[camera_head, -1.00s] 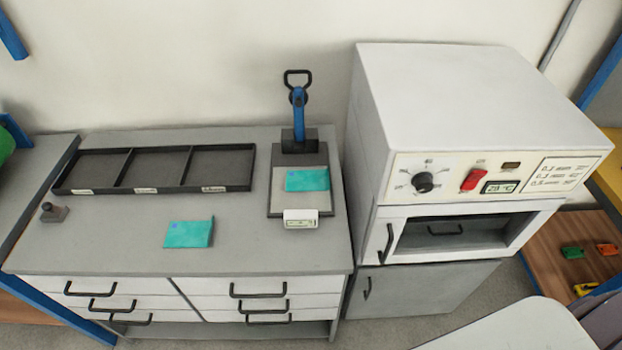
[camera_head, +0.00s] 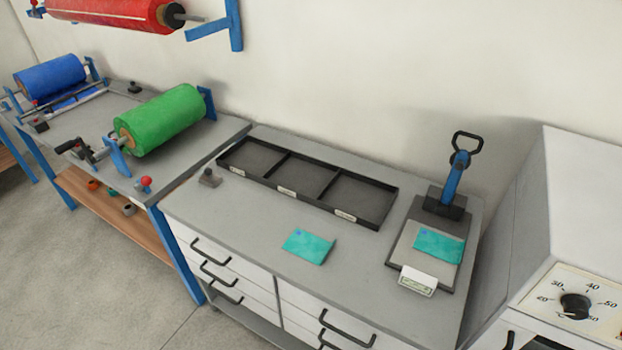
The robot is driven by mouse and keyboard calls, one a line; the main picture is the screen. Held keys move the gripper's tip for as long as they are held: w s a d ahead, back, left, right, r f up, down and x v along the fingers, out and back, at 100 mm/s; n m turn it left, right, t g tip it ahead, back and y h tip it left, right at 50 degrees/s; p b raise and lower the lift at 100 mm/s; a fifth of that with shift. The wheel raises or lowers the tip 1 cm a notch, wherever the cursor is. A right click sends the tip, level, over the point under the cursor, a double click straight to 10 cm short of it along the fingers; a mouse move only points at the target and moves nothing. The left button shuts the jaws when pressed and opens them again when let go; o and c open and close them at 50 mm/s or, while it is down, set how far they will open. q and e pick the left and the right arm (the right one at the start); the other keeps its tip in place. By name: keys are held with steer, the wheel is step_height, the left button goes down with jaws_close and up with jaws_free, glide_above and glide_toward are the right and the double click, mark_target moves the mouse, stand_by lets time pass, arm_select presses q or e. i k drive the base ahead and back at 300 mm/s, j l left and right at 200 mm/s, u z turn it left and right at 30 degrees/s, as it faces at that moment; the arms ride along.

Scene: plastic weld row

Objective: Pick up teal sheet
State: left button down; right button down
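One teal sheet (camera_head: 309,246) lies flat on the grey bench top (camera_head: 250,232), in front of the black divided tray; it has a small blue mark at its upper left. A second teal sheet (camera_head: 438,245) lies on the plate of a device (camera_head: 420,270) with a blue lever and black loop handle, at the right of the bench. Neither of my grippers shows in the head view, so nothing is seen near either sheet.
A black tray with three empty compartments (camera_head: 282,190) stands behind the sheet. A green roll (camera_head: 160,119) and a blue roll (camera_head: 50,80) are on the left bench. A white oven-like cabinet (camera_head: 580,260) stands right.

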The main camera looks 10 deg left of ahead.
mark_target(448, 250)
steer(key=l+z, duration=0.35)
steer(key=i+l+z, duration=0.1)
steer(key=z, duration=0.2)
steer(key=l+z, duration=0.2)
steer(key=z, duration=0.15)
steer(key=i, duration=0.05)
